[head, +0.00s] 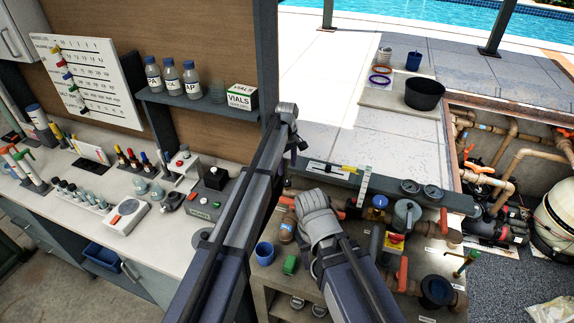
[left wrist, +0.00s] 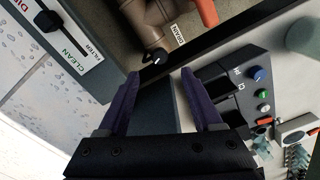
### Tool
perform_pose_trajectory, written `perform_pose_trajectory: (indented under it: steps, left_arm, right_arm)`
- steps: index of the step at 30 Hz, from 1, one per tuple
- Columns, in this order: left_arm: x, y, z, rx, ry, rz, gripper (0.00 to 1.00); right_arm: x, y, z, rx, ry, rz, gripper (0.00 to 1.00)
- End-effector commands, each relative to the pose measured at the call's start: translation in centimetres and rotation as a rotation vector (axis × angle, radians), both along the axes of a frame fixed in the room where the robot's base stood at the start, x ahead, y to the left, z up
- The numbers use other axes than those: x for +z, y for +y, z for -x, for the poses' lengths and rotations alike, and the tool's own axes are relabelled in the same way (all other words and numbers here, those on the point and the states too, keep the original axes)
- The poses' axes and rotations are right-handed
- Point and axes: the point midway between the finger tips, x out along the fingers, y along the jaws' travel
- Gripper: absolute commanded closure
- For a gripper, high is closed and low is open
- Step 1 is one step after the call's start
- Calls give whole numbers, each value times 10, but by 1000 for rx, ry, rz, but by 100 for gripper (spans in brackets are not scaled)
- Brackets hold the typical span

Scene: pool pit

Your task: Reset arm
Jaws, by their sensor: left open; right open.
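My left arm comes in from the lower left in the head view and reaches up past the bench edge. My right arm rises from the bottom middle. Its pale grey gripper end (head: 316,214) is over the pipework shelf, lower than the left one. The right fingers are hard to make out, and no object shows held there.
A lab bench (head: 95,215) with tools and bottles is at left. A shelf (head: 200,101) holds bottles and a vials box (head: 241,98). Pipes and valves (head: 400,225) crowd the right.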

Motion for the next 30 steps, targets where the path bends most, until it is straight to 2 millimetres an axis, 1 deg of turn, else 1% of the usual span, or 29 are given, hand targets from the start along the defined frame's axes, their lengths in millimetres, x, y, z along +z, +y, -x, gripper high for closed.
perform_pose_trajectory:
  steps: [1, 13, 14, 16, 17, 20, 21, 24, 27, 30]
  left_arm:
    - [2, 0, 0, 0, 0, 0, 33]
    - [1, 0, 0, 0, 0, 0, 33]
    - [1, 1, 2, -2, 0, 0, 33]
    - [1, 7, 13, -20, -1, 0, 33]
    - [1, 12, 22, -36, -4, 1, 33]
    - [1, 38, 69, -135, -13, 1, 33]
    - [1, 52, 94, -190, -18, 0, 33]
    - [1, 81, 154, -339, -31, -2, 33]
    - [1, 100, 196, -458, -42, -6, 33]
    - [1, 114, 232, -556, -50, -12, 33]
  right_arm:
    - [2, 0, 0, -1, 0, 0, 50]
    - [1, 0, 0, -1, 0, 0, 50]
    - [1, 0, 0, -1, 0, 0, 50]
    - [1, 0, 0, -1, 0, 0, 50]
    - [1, 0, 0, -1, 0, 0, 50]
    - [1, 0, 0, -1, 0, 0, 50]
    - [1, 0, 0, -1, 0, 0, 50]
    - [1, 0, 0, -1, 0, 0, 50]
    - [1, 0, 0, -1, 0, 0, 50]
    - [1, 0, 0, -1, 0, 0, 50]
